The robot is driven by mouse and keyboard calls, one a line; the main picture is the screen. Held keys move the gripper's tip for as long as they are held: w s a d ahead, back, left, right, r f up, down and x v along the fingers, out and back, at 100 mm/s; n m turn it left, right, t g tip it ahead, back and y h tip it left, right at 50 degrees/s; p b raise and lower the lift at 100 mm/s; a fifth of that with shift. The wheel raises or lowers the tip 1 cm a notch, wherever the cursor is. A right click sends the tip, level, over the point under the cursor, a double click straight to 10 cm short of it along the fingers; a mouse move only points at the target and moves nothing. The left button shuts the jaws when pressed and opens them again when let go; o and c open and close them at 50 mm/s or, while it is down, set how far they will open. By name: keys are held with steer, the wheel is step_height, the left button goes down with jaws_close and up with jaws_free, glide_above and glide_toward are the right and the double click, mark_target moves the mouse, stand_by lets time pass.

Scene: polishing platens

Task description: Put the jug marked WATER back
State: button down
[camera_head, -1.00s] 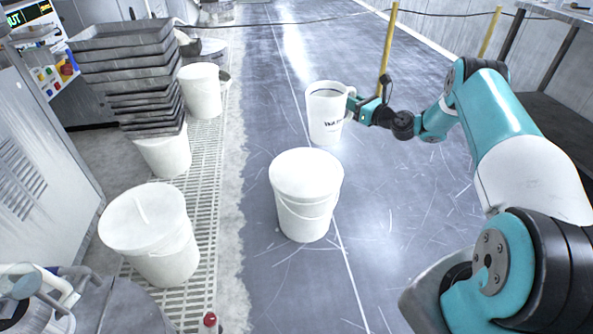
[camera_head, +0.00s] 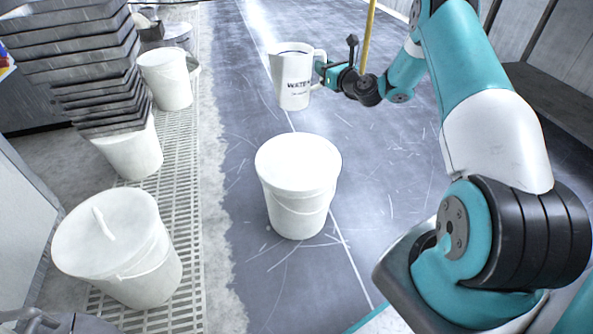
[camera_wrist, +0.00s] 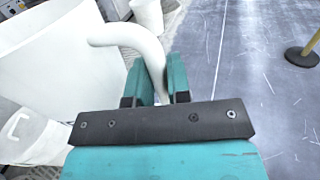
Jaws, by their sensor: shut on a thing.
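The white jug (camera_head: 292,80) with dark WATER lettering is held upright in the air, above and beyond a lidded bucket in the head view. My gripper (camera_head: 322,70) is at the right side of the jug and shut on its handle. In the wrist view the jug's large white body (camera_wrist: 50,60) fills the left, and its curved handle (camera_wrist: 150,62) passes between my two teal fingers (camera_wrist: 160,85). The jug's inside is mostly hidden.
A lidded white bucket (camera_head: 298,190) stands on the dark floor in front. A yellow post (camera_head: 368,35) rises behind my gripper.

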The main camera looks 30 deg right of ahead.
step_height(320, 180, down, 23)
steer(key=s+m+h+b, duration=0.1)
steer(key=s+h+b, duration=0.1)
steer(key=b, duration=1.3)
steer(key=shift+s+d+r+m+h, duration=0.15)
steer(key=shift+s+d+m+h, duration=0.15)
steer(key=shift+d+h, duration=0.1)
steer(key=shift+f, duration=0.25)
steer(key=c, duration=1.1)
jaws_free()
